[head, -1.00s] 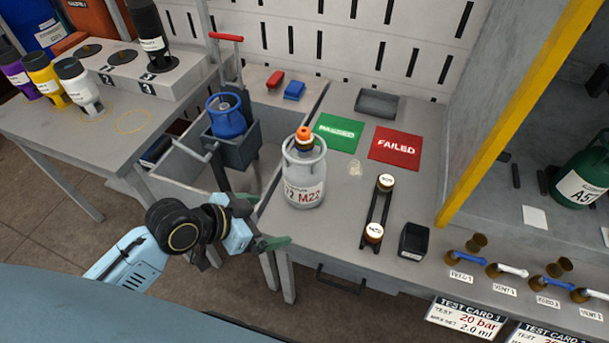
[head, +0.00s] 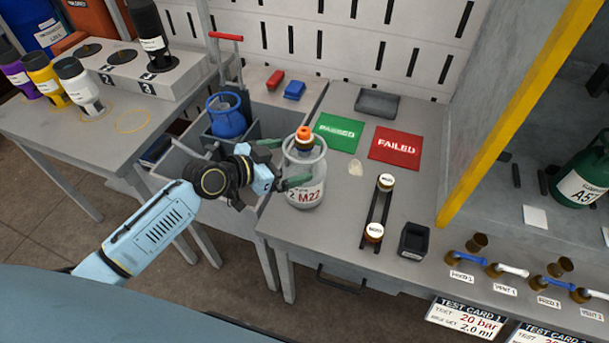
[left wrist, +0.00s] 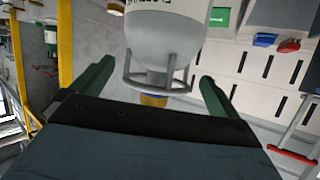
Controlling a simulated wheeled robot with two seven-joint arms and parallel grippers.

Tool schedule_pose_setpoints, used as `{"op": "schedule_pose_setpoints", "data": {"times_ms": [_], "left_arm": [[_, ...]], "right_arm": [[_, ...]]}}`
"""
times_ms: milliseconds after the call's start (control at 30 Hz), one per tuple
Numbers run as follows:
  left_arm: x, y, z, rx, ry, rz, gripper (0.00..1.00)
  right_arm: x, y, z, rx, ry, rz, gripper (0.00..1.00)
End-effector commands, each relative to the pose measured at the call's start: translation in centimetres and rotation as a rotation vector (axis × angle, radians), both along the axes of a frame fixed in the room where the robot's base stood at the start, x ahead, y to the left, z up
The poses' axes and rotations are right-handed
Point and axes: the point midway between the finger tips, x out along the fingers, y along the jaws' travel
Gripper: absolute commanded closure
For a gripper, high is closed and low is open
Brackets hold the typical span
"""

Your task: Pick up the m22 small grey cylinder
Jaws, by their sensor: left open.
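The small grey cylinder marked M22 (head: 306,185) stands upright on the table, with a ring collar and an orange-topped valve. In the left wrist view the cylinder (left wrist: 165,35) appears upside down, its collar and valve between the two green fingers. My left gripper (head: 280,164) is open at the cylinder's left side, at about collar height. The left gripper also shows in the left wrist view (left wrist: 155,80), its fingers spread to either side of the collar with gaps. I cannot tell whether a finger touches the cylinder. My right gripper is not in view.
A green PASSED mat (head: 338,132) and a red FAILED mat (head: 395,146) lie behind and right of the cylinder. A black rack (head: 376,212) and a small black box (head: 413,241) stand to its right. A blue cylinder (head: 226,116) sits in a cart at left.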

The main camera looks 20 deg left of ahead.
Motion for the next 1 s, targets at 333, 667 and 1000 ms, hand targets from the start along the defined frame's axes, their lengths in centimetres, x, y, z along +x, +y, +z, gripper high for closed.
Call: {"op": "schedule_pose_setpoints", "data": {"times_ms": [333,667,1000], "left_arm": [[3.2,-2.3,-2.1,-0.002,0.001,0.001,0.00],[3.6,-2.7,-2.3,0.000,0.001,-0.001,0.00],[3.6,-2.7,-2.4,0.001,0.003,-0.001,0.44]], "right_arm": [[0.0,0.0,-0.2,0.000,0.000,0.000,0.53],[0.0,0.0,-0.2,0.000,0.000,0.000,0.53],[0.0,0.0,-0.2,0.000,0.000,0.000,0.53]]}}
